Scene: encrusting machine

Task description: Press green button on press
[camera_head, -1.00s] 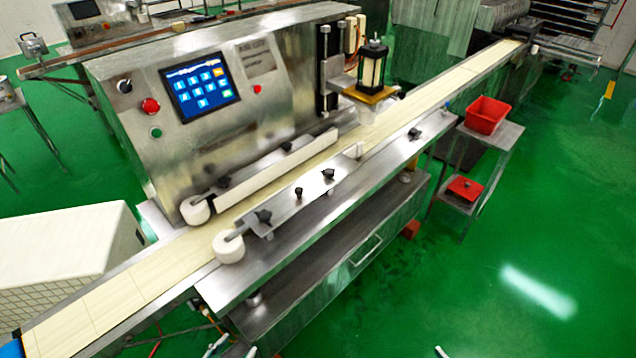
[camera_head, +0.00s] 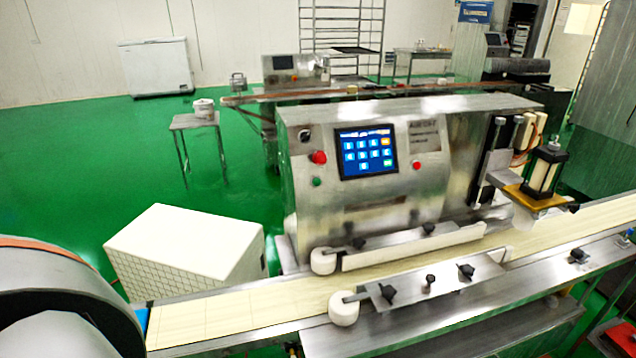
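The press (camera_head: 360,220) is a steel machine standing behind the conveyor belt, in the middle of the view. Its green button (camera_head: 316,182) is small and round, on the left of the front panel. A larger red button (camera_head: 319,157) sits just above it, and a black knob (camera_head: 305,135) above that. A lit blue touchscreen (camera_head: 366,152) is to the right of the buttons. Neither of my grippers is in view.
The conveyor (camera_head: 230,312) runs across the front, with white rollers (camera_head: 343,309) and guide rails near the press. A white box-like unit (camera_head: 185,247) stands left of the press. A small steel table (camera_head: 198,122) with a bucket is behind it. Green floor lies open at left.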

